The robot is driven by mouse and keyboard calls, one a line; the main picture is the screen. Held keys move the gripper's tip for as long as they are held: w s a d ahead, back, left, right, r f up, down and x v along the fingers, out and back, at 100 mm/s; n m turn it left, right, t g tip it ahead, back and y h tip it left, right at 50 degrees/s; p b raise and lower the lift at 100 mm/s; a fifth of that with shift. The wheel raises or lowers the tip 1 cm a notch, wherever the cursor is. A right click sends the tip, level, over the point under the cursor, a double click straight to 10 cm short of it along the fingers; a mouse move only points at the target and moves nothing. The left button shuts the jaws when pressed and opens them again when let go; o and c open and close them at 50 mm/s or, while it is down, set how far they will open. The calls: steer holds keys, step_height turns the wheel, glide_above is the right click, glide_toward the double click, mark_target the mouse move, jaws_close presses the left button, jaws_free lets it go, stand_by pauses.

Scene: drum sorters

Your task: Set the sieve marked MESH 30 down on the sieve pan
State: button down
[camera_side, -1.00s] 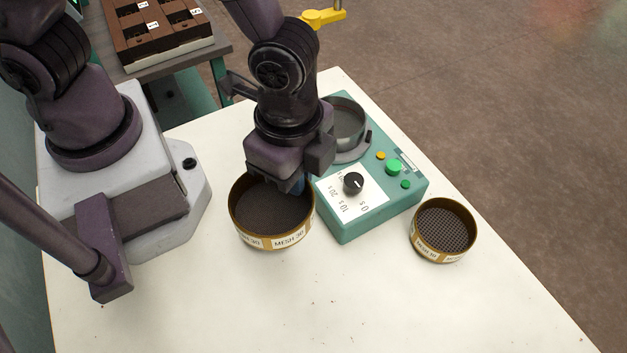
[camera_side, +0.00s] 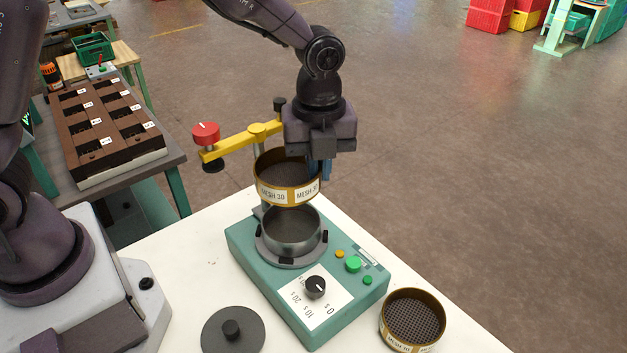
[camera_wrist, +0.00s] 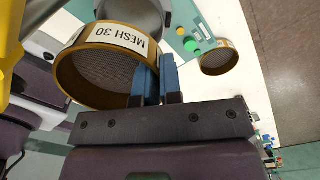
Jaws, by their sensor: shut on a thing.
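The MESH 30 sieve (camera_side: 274,192) is a brass ring with white labels and a dark mesh. My gripper (camera_side: 322,168) is shut on its rim at the right side and holds it in the air. In the wrist view the blue fingers (camera_wrist: 156,84) pinch the wall of the sieve (camera_wrist: 72,72). The grey metal sieve pan (camera_side: 292,232) sits in the round holder on the teal shaker. The sieve appears above the pan, slightly to its left and back in the side view, with a visible gap. Part of the pan's far rim is hidden by the sieve.
The shaker (camera_side: 330,322) has a dial and buttons. A yellow clamp arm (camera_side: 238,142) with a red knob stands behind the sieve, swung left. A MESH 10 sieve (camera_side: 412,318) stands at right. A dark lid (camera_side: 233,330) lies on the white table in front.

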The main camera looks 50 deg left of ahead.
stand_by(0.3)
glide_above(318, 218)
steer(key=shift+f, duration=2.9)
steer(key=shift+f, duration=1.15)
steer(key=c, duration=1.2)
jaws_free()
step_height(318, 218, up, 13)
